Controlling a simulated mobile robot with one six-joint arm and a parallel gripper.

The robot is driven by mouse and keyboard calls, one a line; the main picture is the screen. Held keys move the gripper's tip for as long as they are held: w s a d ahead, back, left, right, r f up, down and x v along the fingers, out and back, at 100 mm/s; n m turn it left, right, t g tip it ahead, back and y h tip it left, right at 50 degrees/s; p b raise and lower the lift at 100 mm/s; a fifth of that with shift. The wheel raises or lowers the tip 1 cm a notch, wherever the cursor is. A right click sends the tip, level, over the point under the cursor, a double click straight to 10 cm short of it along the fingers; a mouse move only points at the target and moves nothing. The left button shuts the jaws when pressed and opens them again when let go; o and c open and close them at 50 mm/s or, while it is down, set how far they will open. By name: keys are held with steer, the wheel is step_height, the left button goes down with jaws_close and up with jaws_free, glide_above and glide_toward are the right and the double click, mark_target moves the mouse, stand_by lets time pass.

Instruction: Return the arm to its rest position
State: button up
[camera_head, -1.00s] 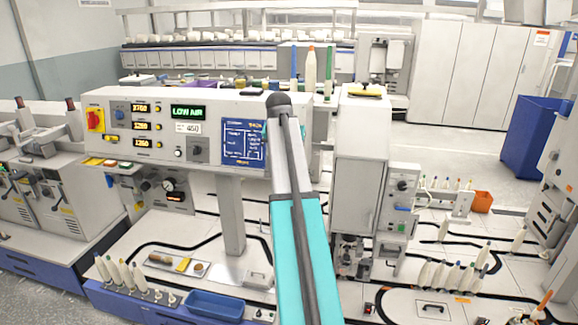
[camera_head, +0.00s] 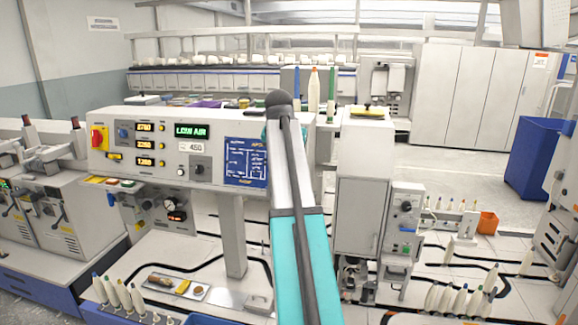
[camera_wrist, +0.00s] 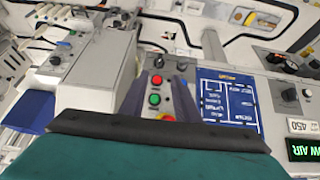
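My arm, teal and white with a dark rounded joint, rises through the middle of the head view in front of the grey control console (camera_head: 215,119). My gripper is hidden behind the arm in the head view. In the wrist view, two dark fingers of my gripper (camera_wrist: 163,80) stand apart, with a small panel of green and red buttons (camera_wrist: 154,98) showing between them. Nothing shows held between the fingers. A teal part of my arm with a dark edge fills the bottom of the wrist view.
The console's blue screen (camera_head: 246,162) is close beside my arm. A tall grey cabinet (camera_head: 362,190) stands just right of it. White bobbins (camera_head: 459,301) stand at lower right, and a blue bin (camera_head: 532,158) is at far right. Open floor (camera_head: 450,165) lies in front of the white cabinets.

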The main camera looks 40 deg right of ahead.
stand_by(0.3)
